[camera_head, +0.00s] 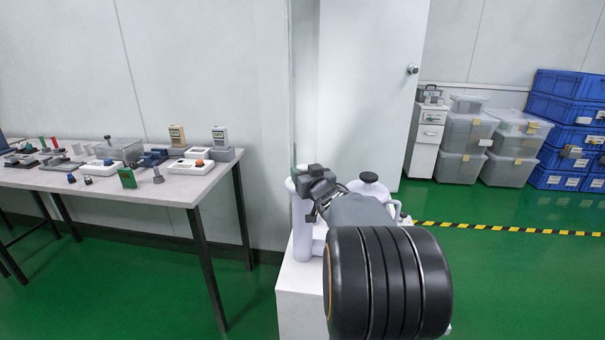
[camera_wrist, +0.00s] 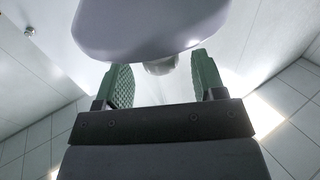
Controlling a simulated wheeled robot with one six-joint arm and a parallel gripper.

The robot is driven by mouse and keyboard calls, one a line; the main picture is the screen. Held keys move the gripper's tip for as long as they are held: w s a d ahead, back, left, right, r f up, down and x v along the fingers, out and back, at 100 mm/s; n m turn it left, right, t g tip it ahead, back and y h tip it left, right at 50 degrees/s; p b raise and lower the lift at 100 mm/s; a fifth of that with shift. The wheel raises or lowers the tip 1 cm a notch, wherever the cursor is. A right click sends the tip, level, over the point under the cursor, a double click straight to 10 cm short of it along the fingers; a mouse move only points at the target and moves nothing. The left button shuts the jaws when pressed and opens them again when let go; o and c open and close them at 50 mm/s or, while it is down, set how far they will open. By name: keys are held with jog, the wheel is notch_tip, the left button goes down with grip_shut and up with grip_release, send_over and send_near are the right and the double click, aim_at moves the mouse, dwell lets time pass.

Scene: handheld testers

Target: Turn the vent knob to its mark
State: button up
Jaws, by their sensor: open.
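My gripper (camera_wrist: 162,78) is open in the wrist view, with a green textured pad on each side. I see nothing held between the pads. In the head view, my gripper (camera_head: 302,176) is small and partly turned away, right of the table and apart from it. Several handheld testers and small parts lie on the white table (camera_head: 150,193) at the left. I cannot tell which part is the vent knob, and its mark cannot be made out. A small dark knob-like piece (camera_head: 158,175) stands near the table's front edge. The wrist view shows no tester.
A clear box (camera_head: 119,150) sits mid-table. Clear bins (camera_head: 465,133) and blue crates (camera_head: 568,110) are stacked at the right. Yellow-black tape (camera_head: 505,229) crosses open green floor.

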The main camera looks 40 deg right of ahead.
aim_at(304, 166)
jog(key=shift+x, duration=1.5)
jog(key=c, duration=0.9)
jog(key=n+y+p, duration=0.1)
jog(key=p, duration=0.2)
jog(key=shift+r, duration=0.35)
jog(key=n+y+p, duration=0.1)
jog(key=y+p, duration=0.1)
jog(key=p, duration=0.2)
jog(key=shift+r+t+y, duration=0.1)
jog(key=shift+t+y, duration=0.2)
jog(key=n+y+p, duration=0.3)
jog(key=y+p, duration=0.1)
jog(key=shift+y+p, duration=0.4)
jog(key=shift+f+n+g+y+p, duration=0.2)
jog(key=shift+n+g+y+p, duration=0.15)
jog(key=shift+n+y+p, duration=0.4)
jog(key=shift+f+n+g+y+p, duration=0.2)
jog(key=shift+n+g+y+p, duration=0.25)
jog(key=shift+y, duration=0.4)
jog(key=shift+n+y, duration=0.3)
